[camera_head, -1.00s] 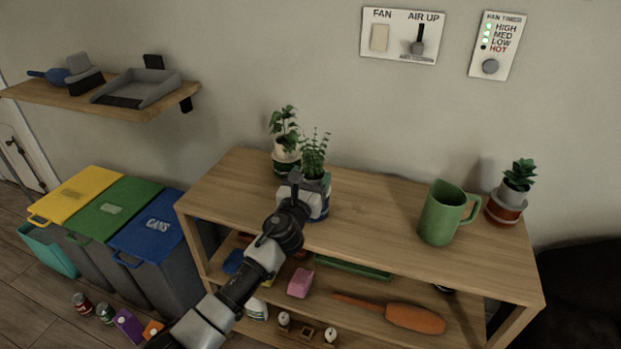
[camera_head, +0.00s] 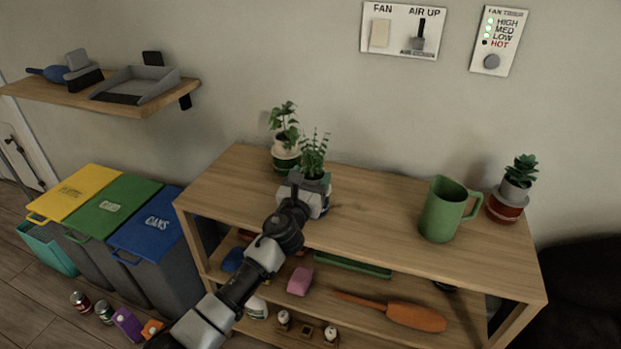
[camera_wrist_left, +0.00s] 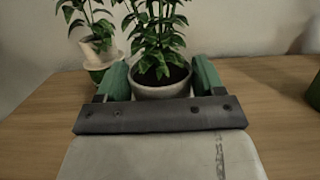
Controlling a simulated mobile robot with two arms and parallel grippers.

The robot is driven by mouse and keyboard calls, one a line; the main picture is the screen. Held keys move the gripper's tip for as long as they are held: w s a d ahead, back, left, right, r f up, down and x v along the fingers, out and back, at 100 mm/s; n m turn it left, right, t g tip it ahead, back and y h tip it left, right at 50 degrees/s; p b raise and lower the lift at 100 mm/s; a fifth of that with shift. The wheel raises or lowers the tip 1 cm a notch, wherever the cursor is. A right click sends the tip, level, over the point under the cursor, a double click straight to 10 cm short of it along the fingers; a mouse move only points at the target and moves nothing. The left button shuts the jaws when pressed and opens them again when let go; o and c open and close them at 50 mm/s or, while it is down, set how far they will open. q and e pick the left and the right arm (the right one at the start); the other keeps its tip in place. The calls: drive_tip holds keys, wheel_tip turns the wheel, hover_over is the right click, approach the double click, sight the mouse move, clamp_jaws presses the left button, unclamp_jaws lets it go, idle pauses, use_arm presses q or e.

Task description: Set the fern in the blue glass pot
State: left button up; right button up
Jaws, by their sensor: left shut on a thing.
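The fern (camera_head: 314,150) stands upright in a small pale pot on the top board of the wooden shelf unit (camera_head: 380,208). My left gripper (camera_head: 309,183) is shut on this pot. In the left wrist view its green fingers press on both sides of the pale-rimmed fern pot (camera_wrist_left: 160,93), with dark soil inside. Bluish and white patches show low around the gripper in the head view. I cannot tell whether they belong to the blue glass pot, as the gripper hides much of that spot. My right gripper is not in view.
A leafy plant (camera_head: 285,140) in a pale pot over a green one stands close behind left of the fern. A green mug (camera_head: 440,212) and a succulent in a red pot (camera_head: 505,208) stand at the right. The board between fern and mug is clear.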

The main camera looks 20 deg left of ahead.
use_arm(q)
drive_tip(key=o, duration=0.8)
drive_tip(key=shift+s, duration=0.1)
